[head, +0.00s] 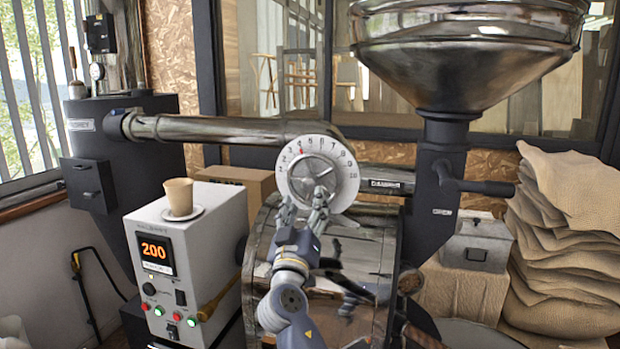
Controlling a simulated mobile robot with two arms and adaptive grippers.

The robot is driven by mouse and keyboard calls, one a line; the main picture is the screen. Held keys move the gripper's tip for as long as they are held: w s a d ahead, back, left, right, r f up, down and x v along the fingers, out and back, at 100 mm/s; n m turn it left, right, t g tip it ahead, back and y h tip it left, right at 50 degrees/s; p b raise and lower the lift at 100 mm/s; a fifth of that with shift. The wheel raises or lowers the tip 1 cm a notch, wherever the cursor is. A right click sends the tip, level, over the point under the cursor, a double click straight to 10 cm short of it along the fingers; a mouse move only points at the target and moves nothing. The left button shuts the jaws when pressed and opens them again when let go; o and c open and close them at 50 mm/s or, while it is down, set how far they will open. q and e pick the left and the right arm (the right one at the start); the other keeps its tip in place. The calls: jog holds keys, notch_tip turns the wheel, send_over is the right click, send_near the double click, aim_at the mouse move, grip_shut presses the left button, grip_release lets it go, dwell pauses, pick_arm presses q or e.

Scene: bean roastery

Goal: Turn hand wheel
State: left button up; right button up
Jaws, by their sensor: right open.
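The hand wheel (336,158) is a round white dial with numbers around its rim and a grey metal hub. It is mounted on the roaster in the middle of the head view. My right gripper (303,205) is at the wheel's lower left, its fingers spread apart and pointing up. One finger overlaps the wheel's lower face; I cannot tell whether it touches. The gripper is open and I see nothing held in it. The wheel's lower left rim is partly hidden behind the fingers. My left gripper is not in view.
A large metal hopper (467,60) overhangs at upper right. A horizontal pipe (220,130) runs behind the wheel. Stacked sacks (565,260) fill the right side.

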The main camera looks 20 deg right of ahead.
aim_at(309, 189)
jog(key=p+x, duration=0.2)
jog(key=x, duration=0.3)
jog(key=shift+w+d, duration=0.15)
jog(key=shift+w, duration=0.05)
jog(key=p+x, duration=0.1)
jog(key=x, duration=0.1)
jog(key=shift+w, duration=0.3)
jog(key=shift+w+d, duration=0.1)
jog(key=shift+d, duration=0.05)
jog(key=shift+f, duration=0.1)
jog(key=shift+c, duration=0.9)
grip_shut()
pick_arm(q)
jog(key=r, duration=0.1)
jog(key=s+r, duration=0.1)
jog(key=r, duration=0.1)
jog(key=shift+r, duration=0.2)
